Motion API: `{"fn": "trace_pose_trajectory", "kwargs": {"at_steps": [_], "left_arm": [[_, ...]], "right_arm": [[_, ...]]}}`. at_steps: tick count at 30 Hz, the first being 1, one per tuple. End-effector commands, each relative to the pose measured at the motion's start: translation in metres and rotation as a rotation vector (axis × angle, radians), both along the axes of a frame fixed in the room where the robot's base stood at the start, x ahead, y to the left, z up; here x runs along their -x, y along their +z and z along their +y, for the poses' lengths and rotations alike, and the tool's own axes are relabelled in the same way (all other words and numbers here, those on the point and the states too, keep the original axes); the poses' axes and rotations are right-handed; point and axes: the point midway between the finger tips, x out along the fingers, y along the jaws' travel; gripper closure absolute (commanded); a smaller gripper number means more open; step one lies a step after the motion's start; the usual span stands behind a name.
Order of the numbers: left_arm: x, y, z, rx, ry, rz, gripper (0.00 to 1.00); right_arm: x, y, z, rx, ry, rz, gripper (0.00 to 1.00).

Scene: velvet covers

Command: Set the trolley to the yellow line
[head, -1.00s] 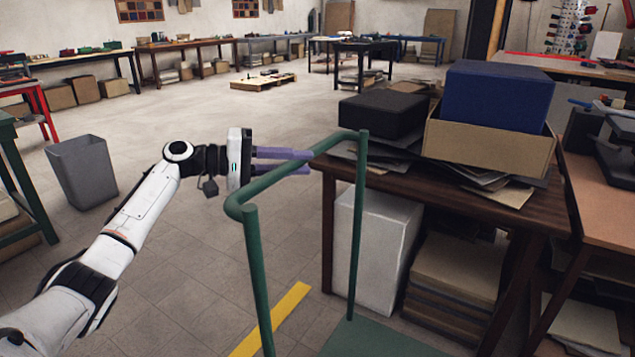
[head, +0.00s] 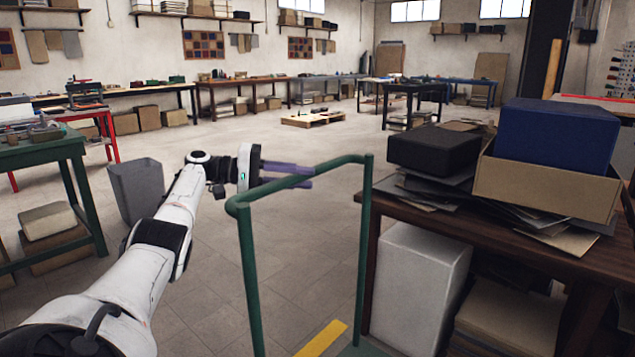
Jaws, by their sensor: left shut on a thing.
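The trolley's green tubular handle (head: 327,163) stands in front of me, with its uprights running down to a green deck (head: 362,349) that shows only at the bottom edge. My left gripper (head: 300,176), with purple fingers, is shut on the handle's top bar. The yellow line (head: 322,338) lies on the floor at the bottom, seen between the handle's uprights, beside the deck; most of it is cut off by the frame. My right gripper is not in view.
A dark wooden table (head: 480,233) with a blue box (head: 556,135) and a black box stands close on the right, a white box (head: 418,285) under it. A grey bin (head: 137,190) and green table (head: 40,155) stand left. Open floor lies beyond, with a pallet (head: 313,119) further back.

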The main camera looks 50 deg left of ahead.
Motion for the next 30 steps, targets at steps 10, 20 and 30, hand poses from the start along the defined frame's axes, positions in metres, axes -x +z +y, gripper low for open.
{"fn": "trace_pose_trajectory", "kwargs": {"at_steps": [10, 20, 30], "left_arm": [[0.0077, 0.0025, 0.0138, -0.001, 0.021, -0.006, 1.00], [0.0077, 0.0026, 0.0133, -0.001, 0.019, -0.006, 0.71], [0.0077, 0.0019, 0.0120, -0.001, 0.015, -0.003, 0.61]], "right_arm": [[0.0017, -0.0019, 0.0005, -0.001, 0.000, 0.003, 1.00], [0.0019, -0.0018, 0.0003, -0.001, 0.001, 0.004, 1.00], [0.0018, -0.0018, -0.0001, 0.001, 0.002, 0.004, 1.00]]}}
